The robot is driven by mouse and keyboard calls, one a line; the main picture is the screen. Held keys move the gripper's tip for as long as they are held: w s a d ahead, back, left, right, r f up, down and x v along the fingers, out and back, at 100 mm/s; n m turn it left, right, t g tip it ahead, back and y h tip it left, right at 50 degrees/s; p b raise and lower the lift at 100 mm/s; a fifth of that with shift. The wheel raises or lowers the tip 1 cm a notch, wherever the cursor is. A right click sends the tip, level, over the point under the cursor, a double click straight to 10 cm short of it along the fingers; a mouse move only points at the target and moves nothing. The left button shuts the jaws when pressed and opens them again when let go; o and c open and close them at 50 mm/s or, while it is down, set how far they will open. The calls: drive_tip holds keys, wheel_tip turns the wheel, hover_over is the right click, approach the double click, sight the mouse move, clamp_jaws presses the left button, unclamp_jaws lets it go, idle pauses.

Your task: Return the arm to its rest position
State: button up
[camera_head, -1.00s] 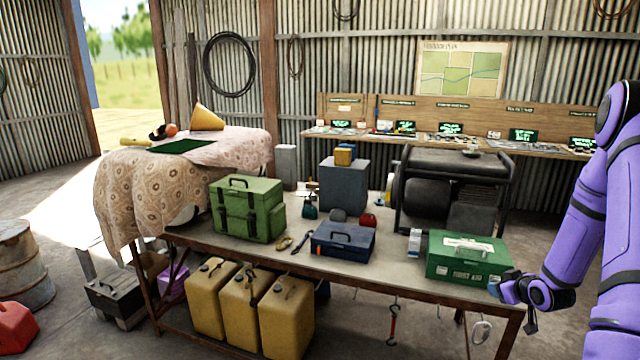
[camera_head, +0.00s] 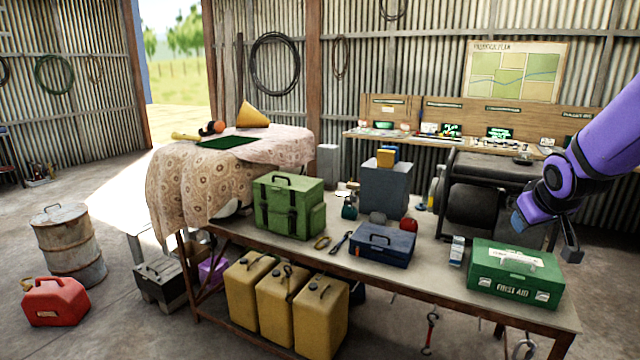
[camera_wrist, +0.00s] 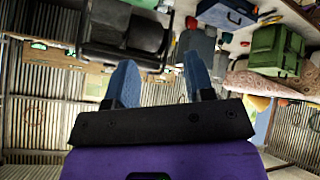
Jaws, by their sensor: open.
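My purple arm reaches in from the right edge of the head view. My gripper (camera_head: 545,237) is raised above the right end of the workbench, over the green first aid box (camera_head: 515,272), with a gap between them. In the wrist view my gripper (camera_wrist: 162,82) shows two blue fingers standing apart with nothing between them. The wrist view is upside down, with the bench things at its top.
Yellow jerrycans (camera_head: 320,318) are below. A red can (camera_head: 55,302) and barrel (camera_head: 70,245) stand left.

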drive_tip(key=s+a+r+g+y, duration=0.1)
drive_tip(key=s+a+r, duration=0.3)
drive_tip(key=s+a, duration=0.4)
drive_tip(key=s+a+r+g+y, duration=0.1)
drive_tip(key=s+a+r, duration=0.4)
drive_tip(key=s, duration=1)
drive_tip(key=a+y, duration=0.1)
drive_tip(key=a, duration=0.2)
drive_tip(key=shift+s+a, duration=0.15)
drive_tip(key=shift+a, duration=0.25)
